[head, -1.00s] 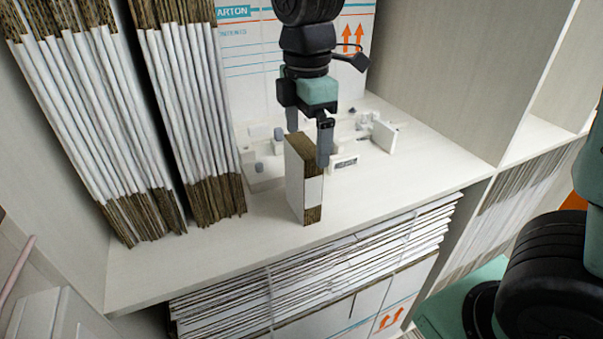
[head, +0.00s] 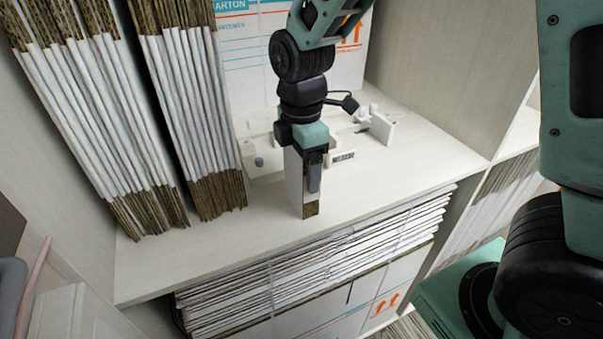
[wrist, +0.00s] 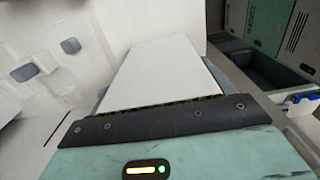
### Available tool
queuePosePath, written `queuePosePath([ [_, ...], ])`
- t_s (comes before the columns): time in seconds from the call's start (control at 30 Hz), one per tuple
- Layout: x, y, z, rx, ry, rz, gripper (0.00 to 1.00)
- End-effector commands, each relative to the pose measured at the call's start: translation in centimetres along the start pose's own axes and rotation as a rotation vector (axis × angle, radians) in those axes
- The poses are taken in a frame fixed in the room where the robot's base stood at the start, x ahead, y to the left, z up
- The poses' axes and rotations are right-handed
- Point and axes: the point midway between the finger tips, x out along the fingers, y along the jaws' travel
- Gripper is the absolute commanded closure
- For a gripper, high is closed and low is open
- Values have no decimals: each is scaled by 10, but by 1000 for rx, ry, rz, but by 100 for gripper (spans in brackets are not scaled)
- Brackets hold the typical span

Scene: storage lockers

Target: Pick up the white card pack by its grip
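The white card pack (head: 295,182) stands upright near the shelf's front, white on its sides with a brown band at the bottom. My gripper (head: 303,172) is lowered over its top from above and hides the upper end. One dark finger lies along the pack's right side; the other is mostly hidden. In the wrist view the pack's white face (wrist: 165,72) fills the space in front of the gripper, with grey finger parts close at its left and right edges. I cannot tell whether the fingers press on it. The pack's bottom appears to rest on the shelf.
Tall bundles of flat cartons (head: 140,120) stand to the left on the shelf (head: 400,185). A white printed carton (head: 250,60) is at the back. Small white fittings (head: 382,127) and a label (head: 343,157) lie behind the pack. More flat cartons (head: 320,250) are stacked below.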

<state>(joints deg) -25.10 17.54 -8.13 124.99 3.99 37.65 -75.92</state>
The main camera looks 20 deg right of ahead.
Motion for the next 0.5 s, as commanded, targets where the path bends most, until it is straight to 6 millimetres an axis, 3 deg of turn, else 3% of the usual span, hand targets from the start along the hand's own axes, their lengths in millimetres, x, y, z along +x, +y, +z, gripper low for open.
queuePosePath([
  [0.03,0,0,0,0,0,0,36],
  [0.07,0,0,0,0,0,-1,44],
  [0.1,0,0,0,0,0,-1,46],
  [0.37,-2,0,0,0,1,1,46],
  [0.5,-15,1,-1,0,3,4,46],
])
